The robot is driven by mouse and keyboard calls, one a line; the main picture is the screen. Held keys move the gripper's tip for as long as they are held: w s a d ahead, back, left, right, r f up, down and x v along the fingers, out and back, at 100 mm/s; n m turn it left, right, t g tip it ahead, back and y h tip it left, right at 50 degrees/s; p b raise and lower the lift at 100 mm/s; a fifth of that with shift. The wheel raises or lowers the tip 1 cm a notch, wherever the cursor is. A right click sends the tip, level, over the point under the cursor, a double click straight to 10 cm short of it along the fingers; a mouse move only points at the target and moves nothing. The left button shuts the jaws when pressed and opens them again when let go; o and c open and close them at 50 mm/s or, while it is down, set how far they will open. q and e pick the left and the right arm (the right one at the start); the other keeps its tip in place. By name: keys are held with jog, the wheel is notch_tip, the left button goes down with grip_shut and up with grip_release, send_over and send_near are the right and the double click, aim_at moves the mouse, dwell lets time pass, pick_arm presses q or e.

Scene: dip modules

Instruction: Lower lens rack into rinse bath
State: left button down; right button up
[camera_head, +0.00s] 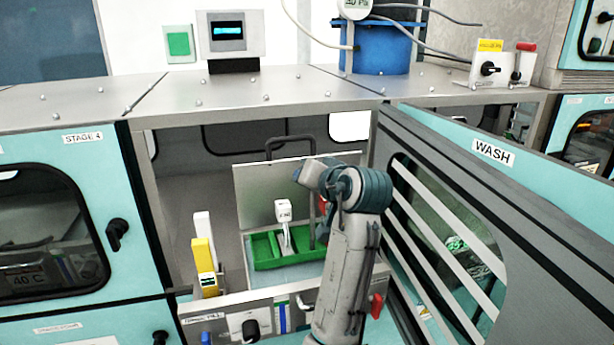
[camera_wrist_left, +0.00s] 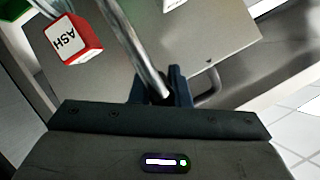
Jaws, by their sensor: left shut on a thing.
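A green lens rack (camera_head: 262,258) is inside the open bay. A white tag (camera_head: 283,212) stands above it on a post; the wrist view shows a red-and-white block lettered "ASH" (camera_wrist_left: 70,40). A dark, bent handle (camera_head: 291,137) rises behind the rack, and its right side runs down beside my gripper. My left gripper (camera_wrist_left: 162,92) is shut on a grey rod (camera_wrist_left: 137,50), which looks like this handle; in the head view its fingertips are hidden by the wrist. A grey plate (camera_head: 254,190) stands behind the rack. I cannot make out a rinse bath or any liquid.
The door marked WASH (camera_head: 492,152) stands open to the right, close to my arm. A yellow post (camera_head: 203,262) and a white post (camera_head: 203,232) stand left of the rack. A panel with knobs (camera_head: 250,322) is below. The closed STAGE 4 cabinet (camera_head: 82,138) is at left.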

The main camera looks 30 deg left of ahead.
pick_arm(q)
jog(key=shift+f+b, duration=2.85)
jog(key=shift+f, duration=0.45)
jog(key=shift+f+b, duration=1.05)
jog(key=shift+f, duration=1.1)
jog(key=c, duration=1.3)
grip_release()
jog(key=shift+s+d, duration=0.1)
jog(key=shift+d, duration=0.05)
